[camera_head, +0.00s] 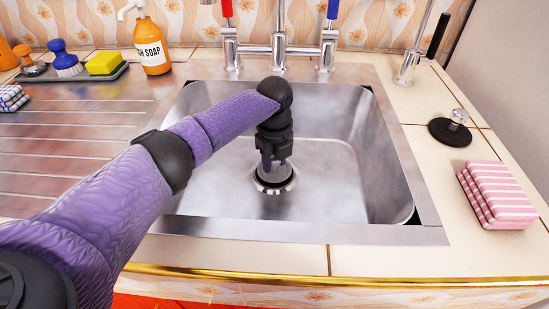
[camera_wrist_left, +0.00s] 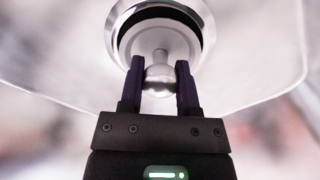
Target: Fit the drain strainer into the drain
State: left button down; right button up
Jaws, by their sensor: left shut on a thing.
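The drain (camera_head: 274,190) is a round metal ring in the floor of the steel sink. My left gripper (camera_head: 273,163) points down over it. It is shut on the round knob of the drain strainer (camera_head: 273,173). In the left wrist view the fingers (camera_wrist_left: 160,85) sit on both sides of the silver knob, and the strainer's pale disc (camera_wrist_left: 135,40) lies within the outline of the drain ring (camera_wrist_left: 203,12). I cannot tell whether the strainer is seated. My right gripper is not in view.
The sink's steel rim (camera_head: 330,232) surrounds the basin. The faucet (camera_head: 279,45) stands behind. A black stopper (camera_head: 450,132) and a pink striped cloth (camera_head: 497,195) lie on the right counter. A soap bottle (camera_head: 151,45) and sponge (camera_head: 104,63) are at the back left.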

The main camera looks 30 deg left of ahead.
pick_arm(q)
jog(key=shift+f, duration=0.2)
jog(key=shift+f, duration=0.1)
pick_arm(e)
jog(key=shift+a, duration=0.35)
pick_arm(q)
jog(key=shift+c, duration=1.2)
grip_release()
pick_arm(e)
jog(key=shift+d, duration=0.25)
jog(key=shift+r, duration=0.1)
